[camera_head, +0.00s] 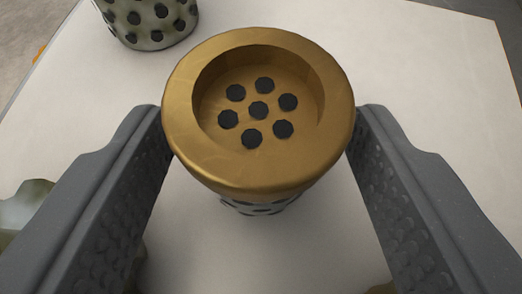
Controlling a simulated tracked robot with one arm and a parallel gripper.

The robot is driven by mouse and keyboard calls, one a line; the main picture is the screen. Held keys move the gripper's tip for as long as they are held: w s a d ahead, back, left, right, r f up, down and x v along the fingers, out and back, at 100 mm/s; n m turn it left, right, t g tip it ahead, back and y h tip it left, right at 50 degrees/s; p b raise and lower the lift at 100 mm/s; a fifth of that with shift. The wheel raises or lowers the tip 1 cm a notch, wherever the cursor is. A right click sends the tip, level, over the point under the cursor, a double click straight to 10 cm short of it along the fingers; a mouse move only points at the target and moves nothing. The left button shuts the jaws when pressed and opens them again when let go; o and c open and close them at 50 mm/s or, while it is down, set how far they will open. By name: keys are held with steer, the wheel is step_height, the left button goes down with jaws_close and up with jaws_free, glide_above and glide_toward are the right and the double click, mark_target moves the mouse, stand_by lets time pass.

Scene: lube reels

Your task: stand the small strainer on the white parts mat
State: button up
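The small strainer (258,180) is upright in the middle, with a wide brass cap that has a recessed top and several dark holes. Part of its pale perforated body (258,207) shows below the cap. My gripper (258,125) has one grey finger on each side of the cap, and both fingers meet its rim with no visible gap. A broad white surface (420,80) lies below; I cannot tell whether it is the parts mat or a tabletop. The strainer's foot is hidden, so I cannot tell whether it touches that surface.
A pale perforated cylinder (150,22) stands at the top left. A greenish object (28,205) is partly hidden behind my left finger. The white surface's edges show at upper left and upper right. The surface right of the strainer is clear.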

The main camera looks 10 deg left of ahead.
steer(key=shift+o, duration=0.2)
steer(key=shift+r, duration=0.2)
steer(key=p+v, duration=0.2)
steer(key=v, duration=1)
steer(key=shift+f, duration=0.1)
